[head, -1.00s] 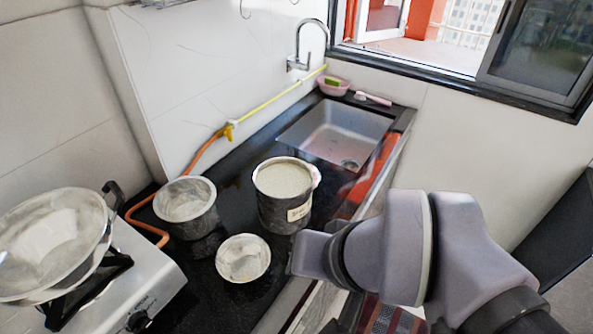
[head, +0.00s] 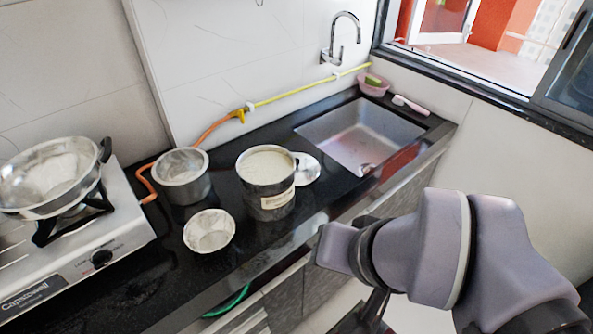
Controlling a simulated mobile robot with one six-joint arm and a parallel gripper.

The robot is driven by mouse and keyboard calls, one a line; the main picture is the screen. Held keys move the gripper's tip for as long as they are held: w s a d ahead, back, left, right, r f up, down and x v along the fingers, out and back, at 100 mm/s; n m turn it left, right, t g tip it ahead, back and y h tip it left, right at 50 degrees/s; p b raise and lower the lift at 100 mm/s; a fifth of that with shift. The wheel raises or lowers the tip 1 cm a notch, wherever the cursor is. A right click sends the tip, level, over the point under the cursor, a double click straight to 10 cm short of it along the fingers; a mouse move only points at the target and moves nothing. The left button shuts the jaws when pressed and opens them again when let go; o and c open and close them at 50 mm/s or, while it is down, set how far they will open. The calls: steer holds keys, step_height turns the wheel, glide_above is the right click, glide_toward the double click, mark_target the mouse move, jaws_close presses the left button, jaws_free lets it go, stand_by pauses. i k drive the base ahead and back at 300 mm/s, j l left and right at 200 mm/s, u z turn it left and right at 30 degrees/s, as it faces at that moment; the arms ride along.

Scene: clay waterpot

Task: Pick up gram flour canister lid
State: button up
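The gram flour canister (head: 270,201) is a steel can with a pale label, standing open on the black counter with pale flour inside. A round, flat, shiny disc, which looks like its lid (head: 307,170), lies on the counter just right of and behind the canister, partly hidden by it. My arm fills the lower right of the head view, in front of the counter and right of the canister. My gripper's fingers cannot be made out, and nothing of mine touches the lid or canister.
A steel pot (head: 183,186) and a small steel bowl (head: 209,232) stand left of the canister. A stove (head: 75,250) with a large pan (head: 45,180) is at far left. The sink (head: 358,138) lies right of the lid. A yellow-orange hose (head: 290,95) runs along the wall.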

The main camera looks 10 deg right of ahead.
mark_target(306, 168)
steer(key=i+l+u, duration=0.3)
steer(key=u, duration=0.2)
steer(key=i+l+u, duration=0.35)
steer(key=l+u, duration=0.15)
steer(key=i+l+u, duration=0.2)
steer(key=l+u, duration=0.3)
